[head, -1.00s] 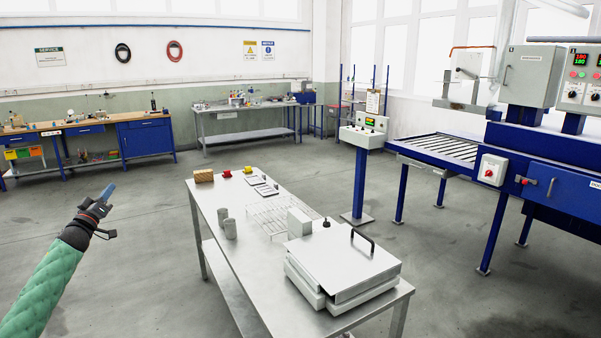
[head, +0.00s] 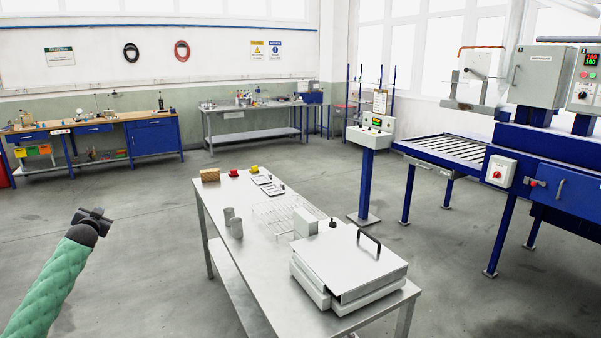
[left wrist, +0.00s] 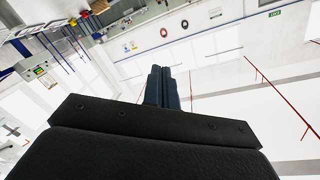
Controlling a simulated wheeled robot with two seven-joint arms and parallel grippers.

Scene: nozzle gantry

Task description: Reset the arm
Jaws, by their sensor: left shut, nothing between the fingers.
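My left arm comes in from the lower left of the head view in a green sleeve. Its gripper (head: 95,214) is raised over open floor, left of the steel table (head: 222,223) and apart from everything. In the left wrist view the two blue-grey fingers (left wrist: 162,88) lie close together with nothing between them, and the tilted room shows behind them. My right arm and gripper show in neither view.
The steel table bears a flat lidded box (head: 348,268) with a black handle, a wire rack (head: 275,214), two grey cylinders and small blocks. A blue conveyor machine (head: 570,190) stands right. A control post (head: 368,180) stands behind the table. Floor around my left gripper is clear.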

